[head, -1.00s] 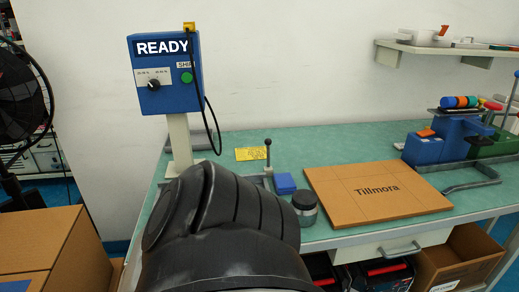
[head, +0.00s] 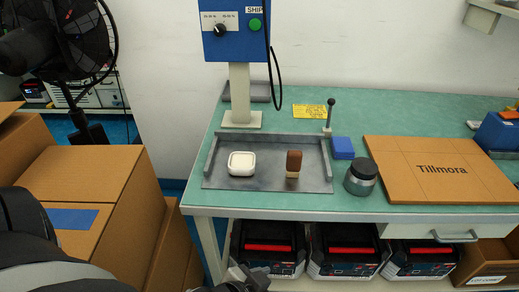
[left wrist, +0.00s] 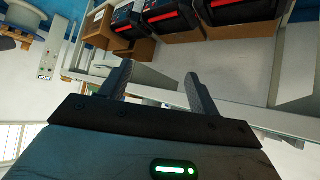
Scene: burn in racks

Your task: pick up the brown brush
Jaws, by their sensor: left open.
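The brown brush (head: 293,161) stands upright in the head view, with a brown upper part and a pale lower part. It is in the right half of a shallow grey metal tray (head: 265,181) on the green bench. My left gripper (head: 243,280) shows only partly at the bottom of the head view, low in front of the bench and apart from the brush. In the left wrist view its two fingers (left wrist: 160,85) are spread and empty. The brush cannot be made out in the left wrist view. My right gripper is not in view.
A white rounded case (head: 242,164) sits left of the brush. A blue block (head: 343,148), a dark-lidded jar (head: 361,178) and a cardboard sheet (head: 440,168) lie to the right. A blue control box (head: 235,38) stands behind. Toolboxes (head: 345,250) sit under the bench; cartons (head: 100,190) stand left.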

